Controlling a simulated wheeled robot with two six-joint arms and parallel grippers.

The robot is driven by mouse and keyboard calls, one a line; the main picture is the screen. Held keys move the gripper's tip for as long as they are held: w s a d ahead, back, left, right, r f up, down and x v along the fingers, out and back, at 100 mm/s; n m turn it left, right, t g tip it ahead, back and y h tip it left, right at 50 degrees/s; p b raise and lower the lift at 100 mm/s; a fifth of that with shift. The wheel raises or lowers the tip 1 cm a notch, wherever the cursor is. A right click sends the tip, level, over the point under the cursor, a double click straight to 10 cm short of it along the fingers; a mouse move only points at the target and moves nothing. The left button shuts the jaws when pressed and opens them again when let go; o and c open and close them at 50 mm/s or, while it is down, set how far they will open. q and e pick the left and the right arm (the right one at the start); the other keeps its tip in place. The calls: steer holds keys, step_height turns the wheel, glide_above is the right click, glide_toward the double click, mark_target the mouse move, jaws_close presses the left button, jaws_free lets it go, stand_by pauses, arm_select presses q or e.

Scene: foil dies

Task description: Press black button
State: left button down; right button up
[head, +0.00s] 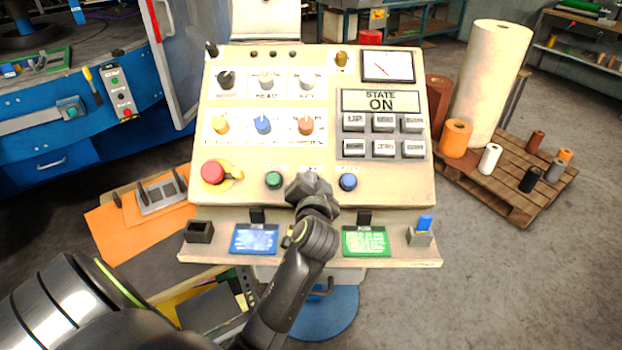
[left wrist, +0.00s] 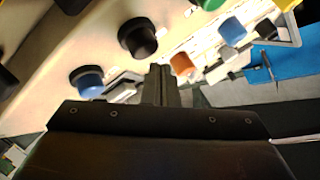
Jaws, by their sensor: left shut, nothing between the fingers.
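The cream control panel (head: 390,188) stands in front of me with a bottom row of round buttons. A green button (head: 274,180) and a blue button (head: 348,182) show on either side of my left gripper (head: 312,185), which hides the spot between them in the head view. The left wrist view shows the black button (left wrist: 138,38) between the blue button (left wrist: 87,82) and a green one (left wrist: 208,3). My left gripper's fingers (left wrist: 160,76) are shut and empty, close to the black button. I cannot tell whether they touch it. My right gripper is not in view.
A red emergency button (head: 212,172) sits at the panel's lower left. Coloured selector knobs (head: 262,124) and grey keys (head: 383,147) are above the button row. A lower ledge (head: 300,256) holds a blue card (head: 254,239) and a green card (head: 366,241).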

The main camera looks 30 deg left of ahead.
arm_select(q)
steer(key=shift+f, duration=0.1)
stand_by(0.7)
steer(key=shift+w+a+f, duration=0.15)
steer(key=shift+w+f, duration=0.05)
steer(key=shift+f, duration=0.05)
steer(key=shift+w+a+f+b, duration=0.1)
steer(key=shift+w+f+b, duration=0.15)
steer(key=shift+f+b, duration=0.2)
stand_by(1.1)
steer(key=shift+r, duration=0.1)
steer(key=shift+s+d+r+p, duration=0.25)
steer(key=shift+s+r+p, duration=0.2)
steer(key=shift+r+p, duration=0.3)
steer(key=r+p, duration=0.1)
steer(key=s+d+r+p, duration=0.1)
steer(key=p, duration=0.1)
steer(key=s+r+p, duration=0.1)
steer(key=r, duration=0.1)
steer(key=shift+s+d, duration=0.25)
steer(key=shift+d, duration=0.05)
